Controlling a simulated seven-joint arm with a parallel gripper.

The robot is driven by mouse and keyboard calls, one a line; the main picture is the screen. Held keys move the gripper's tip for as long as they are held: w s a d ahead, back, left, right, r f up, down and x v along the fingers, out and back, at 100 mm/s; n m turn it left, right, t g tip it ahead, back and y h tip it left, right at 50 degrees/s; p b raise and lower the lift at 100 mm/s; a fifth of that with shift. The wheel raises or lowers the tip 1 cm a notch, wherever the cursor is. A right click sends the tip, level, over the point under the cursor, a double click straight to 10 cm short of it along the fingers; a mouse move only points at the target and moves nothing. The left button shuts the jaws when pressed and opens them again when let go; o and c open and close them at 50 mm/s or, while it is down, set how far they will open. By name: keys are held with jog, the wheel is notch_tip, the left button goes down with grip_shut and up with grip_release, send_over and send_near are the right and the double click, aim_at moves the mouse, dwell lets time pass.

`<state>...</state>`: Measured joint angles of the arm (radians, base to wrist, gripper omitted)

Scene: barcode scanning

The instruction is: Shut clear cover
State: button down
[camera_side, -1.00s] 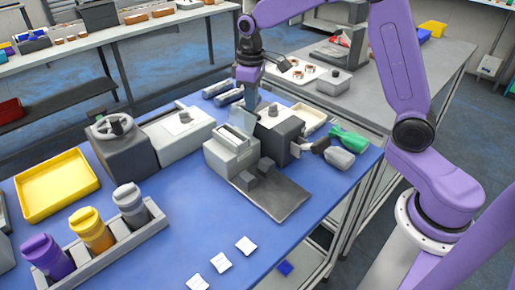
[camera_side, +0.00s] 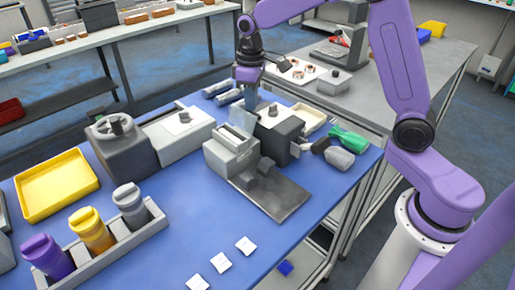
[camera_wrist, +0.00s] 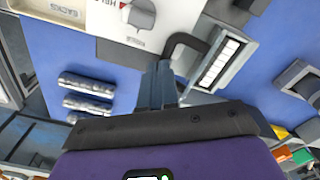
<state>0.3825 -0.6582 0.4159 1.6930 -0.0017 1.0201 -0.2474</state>
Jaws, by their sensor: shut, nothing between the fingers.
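The clear cover (camera_side: 241,119) is a pale, see-through panel standing raised at the back of a light grey boxy device (camera_side: 230,158) in the side view. My gripper (camera_side: 251,104) points down just behind the raised cover, with its fingers together and empty. I cannot tell whether it touches the cover.
A dark grey box (camera_side: 278,130) with a knob stands close right of the device. A white box (camera_side: 185,140) is to the left. Silver cylinders (camera_side: 222,92) lie behind.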

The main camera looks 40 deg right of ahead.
jog(key=shift+s+a+f, duration=0.2)
jog(key=shift+a+f, duration=0.2)
jog(key=shift+f, duration=0.15)
jog(key=shift+a, duration=4.25)
jog(key=shift+r, duration=0.1)
jog(key=shift+a+r, duration=0.1)
jog(key=shift+r, duration=1.25)
jog(key=shift+w+d+r, duration=0.1)
jog(key=shift+r, duration=1)
jog(key=shift+w+d+r, duration=0.1)
jog(key=shift+r, duration=1)
